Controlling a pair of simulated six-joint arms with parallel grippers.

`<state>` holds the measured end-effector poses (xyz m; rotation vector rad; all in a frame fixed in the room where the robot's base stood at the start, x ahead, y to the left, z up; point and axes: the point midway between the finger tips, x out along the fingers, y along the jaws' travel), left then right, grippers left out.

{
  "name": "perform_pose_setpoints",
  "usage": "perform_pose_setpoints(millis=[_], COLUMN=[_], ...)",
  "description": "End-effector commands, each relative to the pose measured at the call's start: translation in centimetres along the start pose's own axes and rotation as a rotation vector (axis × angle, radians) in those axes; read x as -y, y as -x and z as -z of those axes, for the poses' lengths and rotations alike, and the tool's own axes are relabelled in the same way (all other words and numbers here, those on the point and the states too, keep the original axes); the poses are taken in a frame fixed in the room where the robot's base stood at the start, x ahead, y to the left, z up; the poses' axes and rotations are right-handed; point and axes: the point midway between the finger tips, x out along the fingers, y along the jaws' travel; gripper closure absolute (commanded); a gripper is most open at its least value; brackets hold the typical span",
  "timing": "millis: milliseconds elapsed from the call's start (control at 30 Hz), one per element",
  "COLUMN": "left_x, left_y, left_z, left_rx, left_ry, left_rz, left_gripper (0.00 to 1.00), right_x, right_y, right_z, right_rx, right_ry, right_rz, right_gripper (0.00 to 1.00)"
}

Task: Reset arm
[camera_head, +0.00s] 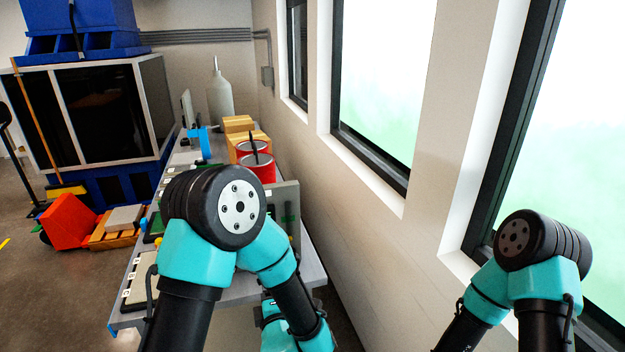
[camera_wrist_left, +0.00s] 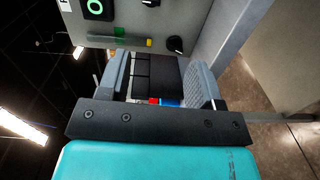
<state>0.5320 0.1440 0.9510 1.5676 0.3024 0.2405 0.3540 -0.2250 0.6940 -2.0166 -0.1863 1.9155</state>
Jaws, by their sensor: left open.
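My left gripper (camera_wrist_left: 157,66) shows in the left wrist view with its two grey fingers spread apart. I see nothing gripped between them. A dark panelled surface and small red and blue items show beyond the gap; I cannot tell what they are. A grey control panel (camera_wrist_left: 207,28) with a green-ringed button (camera_wrist_left: 95,7) and black knobs is just past the fingertips. In the head view my left arm is bent over the bench, and its gripper is hidden. My right arm is at the lower right, with its gripper out of frame.
The grey bench (camera_head: 247,291) runs along the wall under the windows. Red cans (camera_head: 258,168), cardboard boxes (camera_head: 238,124) and a pale bottle (camera_head: 220,97) stand farther back. Open floor lies front left.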

Motion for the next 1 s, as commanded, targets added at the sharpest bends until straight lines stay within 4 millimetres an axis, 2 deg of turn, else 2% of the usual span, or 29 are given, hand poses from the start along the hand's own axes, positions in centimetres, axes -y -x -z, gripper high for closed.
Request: perform_pose_setpoints(millis=[167, 267, 433, 567, 700, 833, 1000], left_x=[4.5, 8.2, 14.6, 18.9, 22.6, 25.0, 26.3], left_y=[-1.1, -1.4, -0.1, 2.2, 5.8, 9.4, 12.6], left_z=[1.3, 2.3, 4.4, 6.3, 8.7, 11.0, 12.8], left_rx=[0.090, 0.193, 0.431, 0.655, 0.934, 1.203, 1.433], left_ry=[-0.167, -0.310, -0.562, -0.734, -0.892, -1.000, -1.067], left_rz=[0.167, 0.303, 0.520, 0.655, 0.762, 0.814, 0.822], left_gripper=[0.40, 0.40, 0.40, 0.40, 0.40, 0.40, 0.40], right_x=[0.0, 0.0, 0.0, 0.0, 0.0, 0.0, 0.0], right_y=[0.0, 0.0, 0.0, 0.0, 0.0, 0.0, 0.0], right_z=[0.0, 0.0, 0.0, 0.0, 0.0, 0.0, 0.0], right_rx=[0.000, 0.000, 0.000, 0.000, 0.000, 0.000, 0.000], right_ry=[0.000, 0.000, 0.000, 0.000, 0.000, 0.000, 0.000], right_rz=[0.000, 0.000, 0.000, 0.000, 0.000, 0.000, 0.000], right_gripper=[0.57, 0.57, 0.57, 0.57, 0.57, 0.57, 0.57])
